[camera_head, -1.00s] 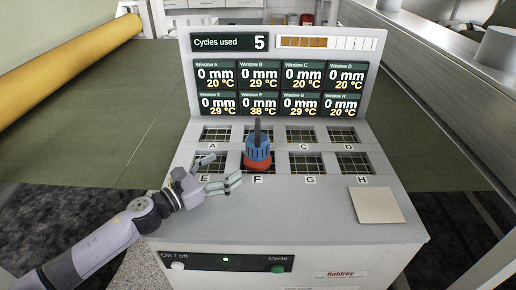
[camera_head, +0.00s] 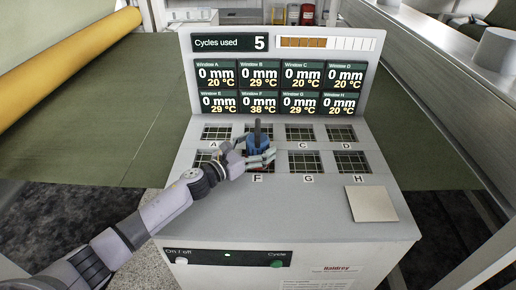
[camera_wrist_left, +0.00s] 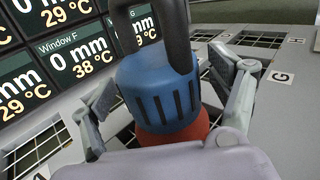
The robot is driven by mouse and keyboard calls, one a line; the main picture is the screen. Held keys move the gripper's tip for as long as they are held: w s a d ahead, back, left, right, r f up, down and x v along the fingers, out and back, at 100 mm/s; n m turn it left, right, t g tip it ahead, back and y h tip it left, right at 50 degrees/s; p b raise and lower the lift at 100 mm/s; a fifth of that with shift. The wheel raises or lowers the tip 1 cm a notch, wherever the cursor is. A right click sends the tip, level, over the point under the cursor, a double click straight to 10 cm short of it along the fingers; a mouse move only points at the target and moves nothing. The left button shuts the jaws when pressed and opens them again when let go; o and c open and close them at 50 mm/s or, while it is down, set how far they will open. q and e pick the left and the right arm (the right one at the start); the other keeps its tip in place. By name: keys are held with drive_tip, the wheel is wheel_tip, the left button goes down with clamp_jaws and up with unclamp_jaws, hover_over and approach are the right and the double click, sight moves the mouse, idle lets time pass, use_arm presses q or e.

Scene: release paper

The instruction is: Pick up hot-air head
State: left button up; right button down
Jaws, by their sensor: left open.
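The hot-air head (camera_head: 257,141) is a blue slotted body with a dark upright handle and a red base, standing on window F of the grey machine. It also fills the middle of the left wrist view (camera_wrist_left: 160,90). My left gripper (camera_head: 262,159) is open, with its fingers on either side of the head. In the left wrist view the gripper's fingers (camera_wrist_left: 168,105) stand left and right of the blue body, and a gap shows on the right side. Much of the red base is hidden by the fingers in the head view. My right gripper is not in view.
The machine top (camera_head: 310,200) has several gridded windows labelled by letter. A beige square sheet (camera_head: 371,204) lies at the right front. An upright display panel (camera_head: 281,75) stands behind the windows. The front panel has on/off and cycle buttons (camera_head: 276,264).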

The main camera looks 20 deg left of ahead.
use_arm(q)
drive_tip(key=shift+w+d, duration=0.1)
drive_tip(key=shift+w, duration=0.05)
drive_tip(key=shift+c, duration=0.4)
clamp_jaws()
drive_tip(key=shift+r, duration=0.2)
idle(0.6)
